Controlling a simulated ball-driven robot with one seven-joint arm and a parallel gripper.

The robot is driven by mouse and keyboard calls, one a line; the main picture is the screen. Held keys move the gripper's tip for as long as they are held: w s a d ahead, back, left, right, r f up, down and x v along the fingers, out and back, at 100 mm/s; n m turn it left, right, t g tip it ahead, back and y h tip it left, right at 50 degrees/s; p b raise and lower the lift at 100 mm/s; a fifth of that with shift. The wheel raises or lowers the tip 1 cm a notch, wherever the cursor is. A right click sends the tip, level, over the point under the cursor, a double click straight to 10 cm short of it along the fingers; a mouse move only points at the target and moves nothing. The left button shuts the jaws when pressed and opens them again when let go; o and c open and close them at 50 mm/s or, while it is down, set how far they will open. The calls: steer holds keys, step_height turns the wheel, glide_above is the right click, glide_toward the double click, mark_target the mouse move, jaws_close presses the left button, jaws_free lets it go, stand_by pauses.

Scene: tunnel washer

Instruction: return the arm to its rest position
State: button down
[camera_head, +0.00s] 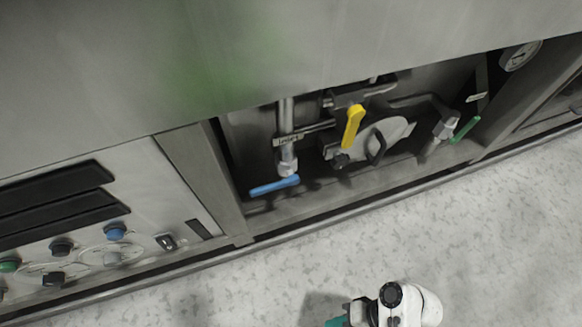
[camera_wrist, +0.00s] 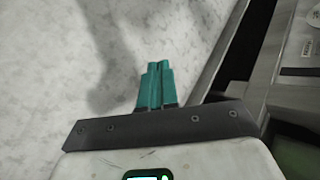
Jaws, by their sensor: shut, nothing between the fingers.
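My gripper (camera_wrist: 157,68) shows in the wrist view with its two teal fingers together and nothing between them. It points over bare speckled floor, beside the dark lower edge of the machine. In the head view only a bit of the teal gripper (camera_head: 337,322) shows at the bottom edge, with my white wrist (camera_head: 405,305) to its right. The gripper is apart from the machine and its valves.
The steel washer (camera_head: 240,60) fills the upper part of the head view. Its open bay holds a blue handle (camera_head: 274,186), a yellow handle (camera_head: 352,126) and a green handle (camera_head: 465,130). A knob panel (camera_head: 130,190) is at left. The floor (camera_head: 500,240) in front is clear.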

steer(key=w+d+r+n+t+h+p, duration=0.1)
steer(key=w+d+r+n+t+h, duration=0.3)
steer(key=d+r+h, duration=0.85)
steer(key=d+r+y+p, duration=0.2)
steer(key=r+p, duration=1.7)
steer(key=d+r+m+g+y+p, duration=0.1)
steer(key=d+r+p, duration=0.1)
steer(key=r+p, duration=1.7)
steer(key=shift+w+r+y, duration=0.35)
steer(key=shift+w+r, duration=0.05)
